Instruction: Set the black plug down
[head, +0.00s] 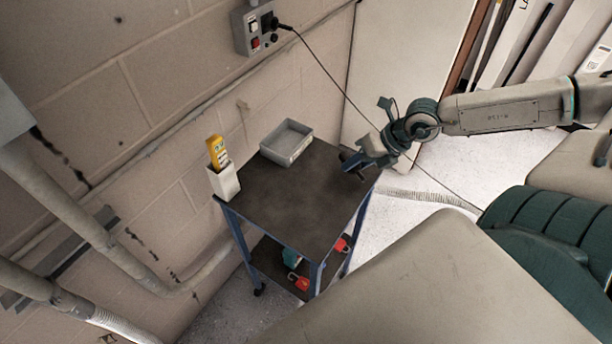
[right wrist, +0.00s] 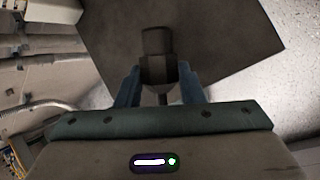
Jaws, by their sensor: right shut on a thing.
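The black plug (right wrist: 157,62) is between the blue fingers of my right gripper (right wrist: 158,88) in the right wrist view. My right gripper is shut on it. In the head view the right gripper (head: 356,163) is over the right back edge of the trolley's dark top (head: 290,205), and the plug there is small and dark at its fingertips. I cannot tell whether the plug touches the trolley top, which also lies behind it in the right wrist view (right wrist: 220,40). My left gripper is not in view.
A grey tray (head: 287,143) and a white holder (head: 224,182) with a yellow device (head: 217,151) stand on the trolley's far side. The middle of its top is clear. Red items lie on the lower shelf. A cable hangs from the wall socket box (head: 254,28) past my right gripper.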

